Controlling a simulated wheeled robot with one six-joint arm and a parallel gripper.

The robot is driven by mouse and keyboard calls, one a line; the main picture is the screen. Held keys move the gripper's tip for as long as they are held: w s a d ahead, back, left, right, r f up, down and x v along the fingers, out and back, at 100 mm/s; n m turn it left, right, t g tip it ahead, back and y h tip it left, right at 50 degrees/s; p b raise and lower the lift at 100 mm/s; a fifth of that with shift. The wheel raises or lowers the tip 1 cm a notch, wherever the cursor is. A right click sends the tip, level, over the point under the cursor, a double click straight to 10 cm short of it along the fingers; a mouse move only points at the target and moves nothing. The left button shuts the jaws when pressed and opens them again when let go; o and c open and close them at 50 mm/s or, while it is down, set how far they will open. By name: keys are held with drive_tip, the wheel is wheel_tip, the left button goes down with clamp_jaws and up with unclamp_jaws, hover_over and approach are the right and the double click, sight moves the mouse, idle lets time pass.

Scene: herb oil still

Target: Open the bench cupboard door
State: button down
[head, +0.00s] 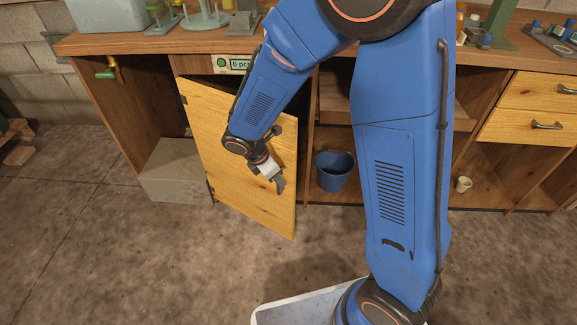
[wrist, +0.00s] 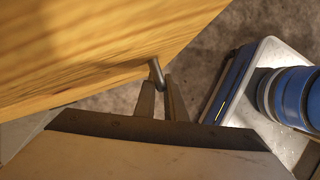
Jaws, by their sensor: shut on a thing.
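The cupboard door (head: 215,150) is a light wooden panel under the bench. It stands partly open, swung out from the bench front, with its hinge side at the left. My gripper (head: 280,184) is at the door's outer face, near its free edge. In the wrist view the gripper's fingers (wrist: 162,92) are shut around a small metal door handle (wrist: 156,72). The door panel (wrist: 80,45) fills the upper left of that view. The handle is too small to make out in the head view.
The wooden bench top (head: 150,40) runs above the cupboard. A grey block (head: 175,172) stands left of the door, and a blue bucket (head: 335,171) stands right of it. The floor (head: 120,260) in front is clear.

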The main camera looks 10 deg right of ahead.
drive_tip(key=s+a+m+g, duration=0.1)
drive_tip(key=s+a+m, duration=0.3)
drive_tip(key=a, duration=0.6)
drive_tip(key=s+a+m+g, duration=0.1)
drive_tip(key=s+a+m, duration=0.1)
drive_tip(key=s+a, duration=0.6)
drive_tip(key=w+a+m+g, duration=0.1)
drive_tip(key=w+a+m, duration=0.1)
drive_tip(key=a, duration=1.1)
drive_tip(key=w+a+m+g, duration=0.1)
drive_tip(key=a+m, duration=0.3)
drive_tip(key=a, duration=0.8)
drive_tip(key=shift+w+a+y, duration=0.4)
drive_tip(key=shift+w, duration=0.4)
drive_tip(key=c, duration=2.1)
unclamp_jaws()
drive_tip(key=v, duration=1.7)
drive_tip(key=shift+w+r, duration=0.15)
drive_tip(key=shift+w, duration=0.1)
